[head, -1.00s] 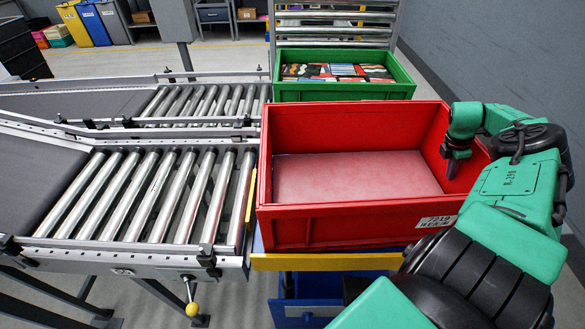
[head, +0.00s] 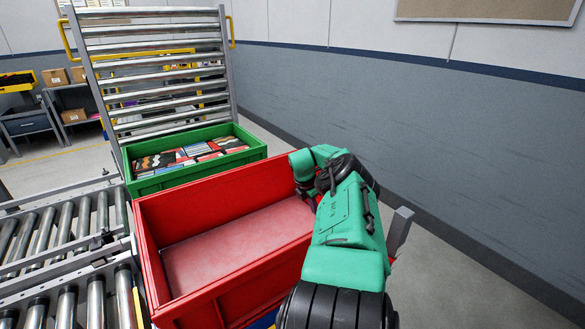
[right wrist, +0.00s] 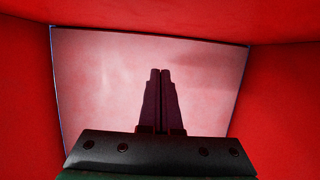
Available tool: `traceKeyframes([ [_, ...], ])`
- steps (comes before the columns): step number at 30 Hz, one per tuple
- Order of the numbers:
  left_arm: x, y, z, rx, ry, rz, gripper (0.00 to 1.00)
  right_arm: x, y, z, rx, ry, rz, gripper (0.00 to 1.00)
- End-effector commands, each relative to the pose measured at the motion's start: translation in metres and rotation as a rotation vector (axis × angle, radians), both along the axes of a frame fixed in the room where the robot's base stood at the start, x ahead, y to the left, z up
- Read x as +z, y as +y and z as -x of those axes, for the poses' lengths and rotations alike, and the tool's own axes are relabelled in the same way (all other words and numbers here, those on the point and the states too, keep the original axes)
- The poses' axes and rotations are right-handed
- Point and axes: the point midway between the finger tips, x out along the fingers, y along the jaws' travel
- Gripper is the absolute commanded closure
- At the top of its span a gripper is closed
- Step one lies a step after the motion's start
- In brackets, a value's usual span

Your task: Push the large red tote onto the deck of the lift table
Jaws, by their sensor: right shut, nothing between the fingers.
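The large red tote (head: 235,285) is open-topped and empty, with a pale reddish floor, and sits upright in the lower middle of the head view. My right gripper (head: 309,196) reaches down inside the tote near its right end, with the fingers mostly hidden by my arm. In the right wrist view the right gripper (right wrist: 160,75) is shut and empty above the tote floor (right wrist: 95,85), with red walls around. The lift table shows only as a yellow edge strip (head: 138,308) and a bit of blue under the tote; its deck is hidden. My left gripper is out of view.
A green tote (head: 195,170) full of packed goods stands behind the red tote, before an upright roller rack (head: 160,75). Roller conveyors (head: 65,235) lie at the left. A grey wall (head: 450,140) runs along the right, with a strip of clear floor before it.

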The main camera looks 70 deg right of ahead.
Motion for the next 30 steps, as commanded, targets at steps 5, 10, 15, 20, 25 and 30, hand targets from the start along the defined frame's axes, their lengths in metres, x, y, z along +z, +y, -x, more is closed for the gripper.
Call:
traceKeyframes([
  [5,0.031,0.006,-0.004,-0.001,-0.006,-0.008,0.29,0.036,0.006,-0.004,0.002,0.005,0.002,1.0],
  [10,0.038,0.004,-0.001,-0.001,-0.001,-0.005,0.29,0.065,0.014,-0.012,0.003,0.002,0.002,1.0],
  [15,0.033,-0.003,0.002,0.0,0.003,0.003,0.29,0.089,0.021,-0.017,0.002,0.001,0.003,1.0],
  [20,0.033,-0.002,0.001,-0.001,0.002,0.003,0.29,0.096,0.023,-0.017,-0.002,0.002,0.0,1.0],
  [25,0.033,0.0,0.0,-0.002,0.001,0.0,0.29,0.096,0.023,-0.017,-0.001,0.002,0.0,1.0],
  [30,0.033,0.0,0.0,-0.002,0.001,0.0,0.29,0.096,0.023,-0.017,0.0,0.001,0.0,1.0],
])
